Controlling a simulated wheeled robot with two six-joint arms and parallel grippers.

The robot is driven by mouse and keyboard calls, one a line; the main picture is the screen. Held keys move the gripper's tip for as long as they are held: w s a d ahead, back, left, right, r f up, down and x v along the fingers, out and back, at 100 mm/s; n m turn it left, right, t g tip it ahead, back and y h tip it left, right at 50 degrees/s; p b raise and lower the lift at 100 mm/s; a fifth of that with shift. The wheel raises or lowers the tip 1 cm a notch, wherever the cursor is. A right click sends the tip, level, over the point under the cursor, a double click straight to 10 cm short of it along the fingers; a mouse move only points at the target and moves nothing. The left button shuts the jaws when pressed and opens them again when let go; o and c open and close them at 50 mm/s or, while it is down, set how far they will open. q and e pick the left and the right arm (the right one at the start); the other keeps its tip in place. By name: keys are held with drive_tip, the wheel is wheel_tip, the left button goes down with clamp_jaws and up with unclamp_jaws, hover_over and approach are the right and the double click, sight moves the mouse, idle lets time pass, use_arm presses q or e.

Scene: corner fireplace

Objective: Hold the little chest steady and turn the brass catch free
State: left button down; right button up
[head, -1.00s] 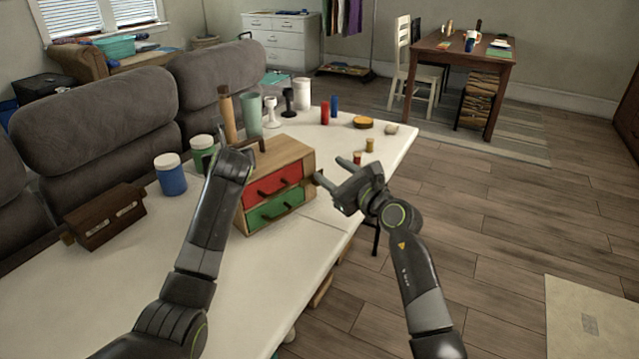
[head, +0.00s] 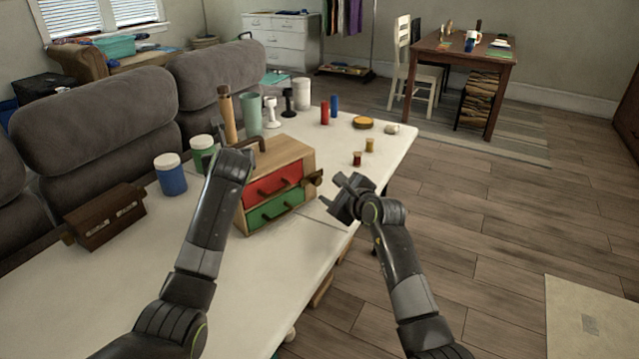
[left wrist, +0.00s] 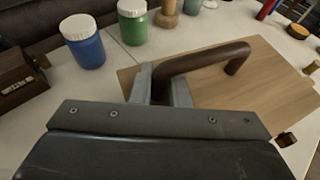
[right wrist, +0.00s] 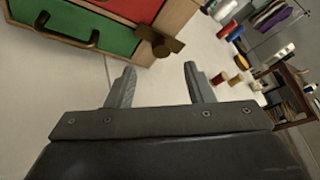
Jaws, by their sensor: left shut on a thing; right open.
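The little chest (head: 290,150) is a wooden box with a red drawer (head: 274,187) above a green drawer (head: 275,210), standing on the white table. A dark brown handle (left wrist: 205,58) arches over its top. My left gripper (left wrist: 162,88) is shut on one end of that handle. The brass catch (right wrist: 160,42) sticks out from the chest's right side near the front; it also shows in the head view (head: 316,178). My right gripper (right wrist: 160,70) is open and empty, just short of the catch. The catch lies beyond the gap between its fingertips, apparently not touched.
Blue (head: 170,175) and green (head: 203,155) jars and a dark brown box (head: 105,215) stand left of the chest. Bottles and cups stand behind it. The table's edge runs close by my right gripper, with open floor beyond.

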sight(318, 181)
drive_tip(key=shift+x, duration=3.85)
drive_tip(key=c, duration=1)
drive_tip(key=shift+m, duration=0.3)
drive_tip(key=m+g+y, duration=0.1)
drive_tip(key=m, duration=0.1)
drive_tip(key=shift+w+m+g, duration=0.15)
drive_tip(key=shift+m+g, duration=0.15)
drive_tip(key=shift+g, duration=0.1)
drive_tip(key=shift+r+m+g+y, duration=0.1)
drive_tip(key=shift+m+g+y, duration=0.7)
drive_tip(key=shift+m, duration=0.7)
